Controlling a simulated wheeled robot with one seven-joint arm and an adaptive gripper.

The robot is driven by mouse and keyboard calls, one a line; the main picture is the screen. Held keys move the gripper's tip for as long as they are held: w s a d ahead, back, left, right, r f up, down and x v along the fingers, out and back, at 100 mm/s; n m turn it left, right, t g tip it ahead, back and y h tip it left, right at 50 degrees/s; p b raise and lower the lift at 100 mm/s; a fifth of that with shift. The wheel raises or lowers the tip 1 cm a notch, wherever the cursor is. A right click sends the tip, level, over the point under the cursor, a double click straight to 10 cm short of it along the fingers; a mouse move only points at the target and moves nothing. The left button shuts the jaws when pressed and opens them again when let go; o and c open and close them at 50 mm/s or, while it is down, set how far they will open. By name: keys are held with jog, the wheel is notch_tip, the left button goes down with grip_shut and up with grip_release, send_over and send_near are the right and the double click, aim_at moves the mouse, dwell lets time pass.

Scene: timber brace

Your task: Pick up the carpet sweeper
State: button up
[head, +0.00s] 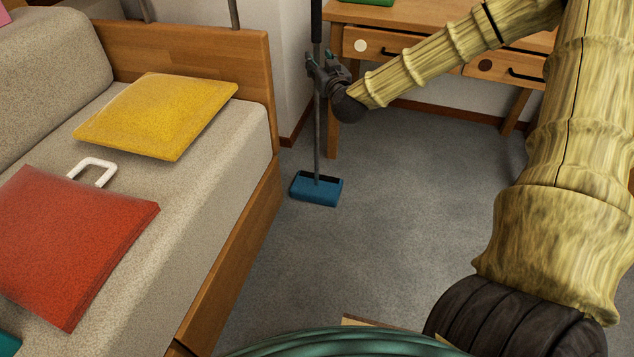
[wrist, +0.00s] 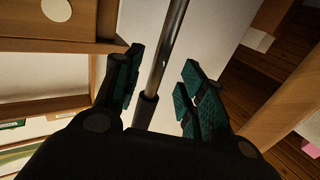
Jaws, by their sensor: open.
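The carpet sweeper (head: 317,188) stands upright on the grey carpet, with a blue head, a thin metal pole and a dark grip at the top. My gripper (head: 318,70) is at the upper part of the pole in the head view. In the wrist view the metal pole (wrist: 168,50) runs between the two teal-padded fingers of my gripper (wrist: 160,88), with a gap visible on the right side. The fingers are open. The pole's dark grip (wrist: 146,110) begins between them, and its end is hidden by the gripper body.
A sofa with a wooden frame (head: 190,55) stands left, holding a yellow cushion (head: 160,115), a red cushion (head: 70,245) and a white handle-like loop (head: 93,171). A wooden desk (head: 430,12) with drawers stands behind my arm. The carpet (head: 350,260) in front is clear.

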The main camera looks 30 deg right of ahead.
aim_at(317, 58)
jog(key=b+x, duration=0.1)
jog(key=x, duration=0.2)
jog(key=shift+d+f+b, duration=0.1)
jog(key=shift+f+b, duration=0.1)
jog(key=shift+b, duration=0.15)
jog(key=shift+w+d+r, duration=0.1)
jog(key=shift+w+r, duration=0.05)
jog(key=shift+w, duration=0.25)
jog(key=shift+c, duration=0.5)
grip_shut()
jog(key=shift+r, duration=0.1)
